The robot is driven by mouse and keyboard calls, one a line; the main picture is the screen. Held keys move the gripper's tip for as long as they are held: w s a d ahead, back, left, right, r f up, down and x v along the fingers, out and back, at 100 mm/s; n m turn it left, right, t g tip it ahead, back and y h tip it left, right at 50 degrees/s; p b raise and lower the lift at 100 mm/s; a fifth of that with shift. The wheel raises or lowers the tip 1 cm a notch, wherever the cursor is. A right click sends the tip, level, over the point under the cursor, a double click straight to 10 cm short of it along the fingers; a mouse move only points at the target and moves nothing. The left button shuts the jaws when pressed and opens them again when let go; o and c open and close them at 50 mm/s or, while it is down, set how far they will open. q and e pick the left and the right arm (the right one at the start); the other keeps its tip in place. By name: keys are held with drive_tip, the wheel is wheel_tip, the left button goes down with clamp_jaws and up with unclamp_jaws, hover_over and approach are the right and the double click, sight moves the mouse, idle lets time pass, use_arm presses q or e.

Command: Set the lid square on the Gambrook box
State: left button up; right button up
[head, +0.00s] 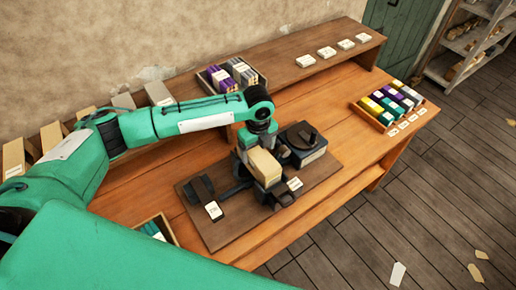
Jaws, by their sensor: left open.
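My left gripper (264,186) points down over the dark board on the bench, at a pale tan box-shaped block (264,164). Its jaws are open close around the block; whether they touch it cannot be told. I cannot tell whether this block is the Gambrook box, its lid or both, and no name on it is readable. The arm and gripper hide part of it. My right gripper is not in view.
The dark board (238,228) carries a dark block (199,188) and small white cards. A crate of coloured packets (388,105) stands at the bench's right. A tray of purple and grey packets (232,76) and pale cards sit on the rear shelf. Bench right of the board is clear.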

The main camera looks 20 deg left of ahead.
use_arm(q)
drive_tip(key=shift+r, duration=0.45)
wheel_tip(320, 180, up, 13)
drive_tip(key=b, duration=0.4)
drive_tip(key=shift+r+p, duration=0.45)
drive_tip(key=shift+p, duration=0.6)
